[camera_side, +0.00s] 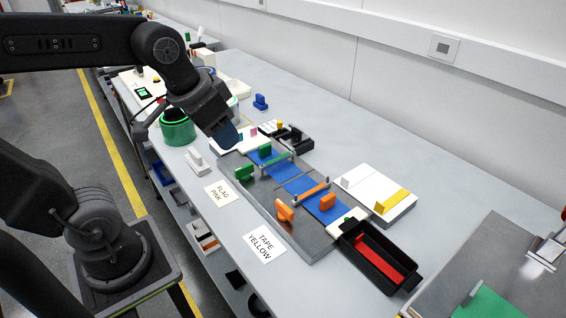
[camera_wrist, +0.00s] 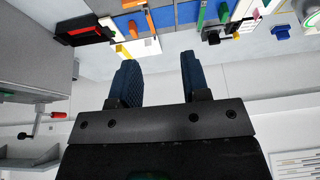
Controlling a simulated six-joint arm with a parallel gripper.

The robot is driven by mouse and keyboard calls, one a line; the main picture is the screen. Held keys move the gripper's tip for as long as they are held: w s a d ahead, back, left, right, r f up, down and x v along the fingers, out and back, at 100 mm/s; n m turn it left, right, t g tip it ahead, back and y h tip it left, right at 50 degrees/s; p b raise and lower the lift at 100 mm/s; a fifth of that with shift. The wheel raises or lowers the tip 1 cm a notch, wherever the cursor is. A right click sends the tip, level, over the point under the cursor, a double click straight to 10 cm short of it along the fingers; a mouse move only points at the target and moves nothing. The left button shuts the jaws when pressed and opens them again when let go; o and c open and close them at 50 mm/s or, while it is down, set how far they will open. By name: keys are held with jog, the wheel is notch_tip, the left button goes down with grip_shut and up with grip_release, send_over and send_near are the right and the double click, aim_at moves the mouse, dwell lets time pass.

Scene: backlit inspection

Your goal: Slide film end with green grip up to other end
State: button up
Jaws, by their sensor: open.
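Two blue film strips lie on a grey board (camera_side: 262,196) in the side view. The farther film (camera_side: 266,157) has a green grip (camera_side: 245,173) near its left side, another green grip (camera_side: 265,151) and a green bar across it. The nearer film (camera_side: 318,199) has two orange grips, one at its front left (camera_side: 284,210) and one on it (camera_side: 327,202). My gripper (camera_side: 227,138) is above the board's far left corner, apart from the green grips. In the wrist view my gripper (camera_wrist: 158,75) is open with nothing between its blue fingers; green grips (camera_wrist: 200,16) show beyond them.
A black tray with a red floor (camera_side: 380,258) stands at the near right. A white board with a yellow strip (camera_side: 375,195) lies behind. Labels "FLAG PINK" (camera_side: 221,192) and "TAPE YELLOW" (camera_side: 264,245) lie in front. A green round container (camera_side: 177,129) stands left of my gripper.

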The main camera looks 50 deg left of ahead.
jog(key=w+a+f+g, duration=0.1)
jog(key=w+a, duration=0.3)
jog(key=w, duration=0.2)
jog(key=w+a+g, duration=0.2)
jog(key=w+a, duration=0.2)
jog(key=w, duration=0.2)
jog(key=g, duration=0.2)
send_over(265, 146)
notch_tip(265, 146, down, 7)
notch_tip(265, 146, down, 14)
jog(key=shift+a+r, duration=0.15)
jog(key=shift+r, duration=0.1)
grip_shut()
